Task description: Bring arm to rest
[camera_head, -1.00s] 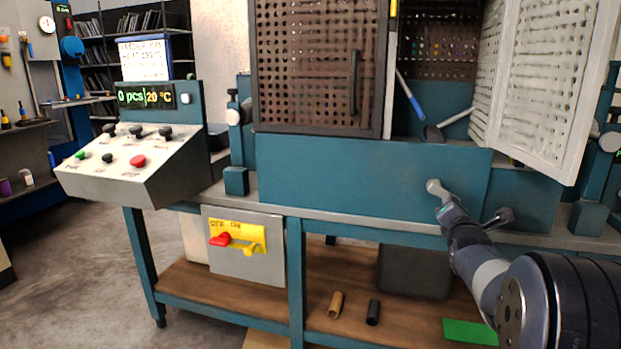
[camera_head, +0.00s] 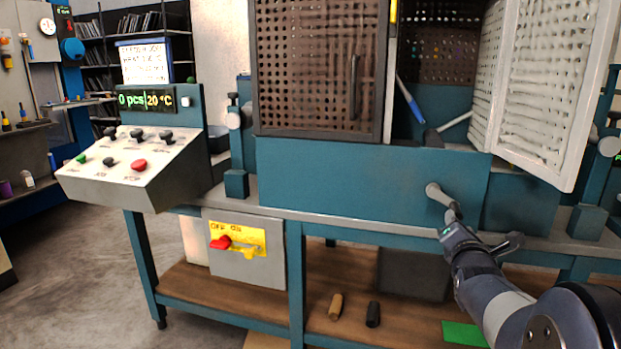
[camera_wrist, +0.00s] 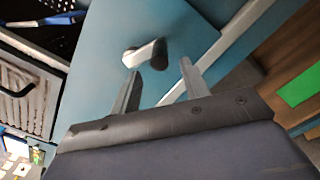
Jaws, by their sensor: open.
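My gripper (camera_head: 484,229) is at the lower right in the head view, in front of the teal front panel (camera_head: 340,180) of the machine. In the wrist view my gripper (camera_wrist: 160,70) shows two spread fingers with nothing held between them. A grey lever handle (camera_head: 437,191) sticks out from the panel just beyond the fingers. The handle also shows in the wrist view (camera_wrist: 143,54), ahead of the fingertips and seemingly apart from them. In the head view one finger partly overlaps the handle's lower end.
A brown perforated door (camera_head: 305,70) is at upper middle; a white perforated door (camera_head: 545,80) stands open at right. A control panel (camera_head: 130,165) is at left. A lower shelf (camera_head: 220,300) holds two small cylinders and a green sheet (camera_head: 465,333). A switch box (camera_head: 245,265) hangs below.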

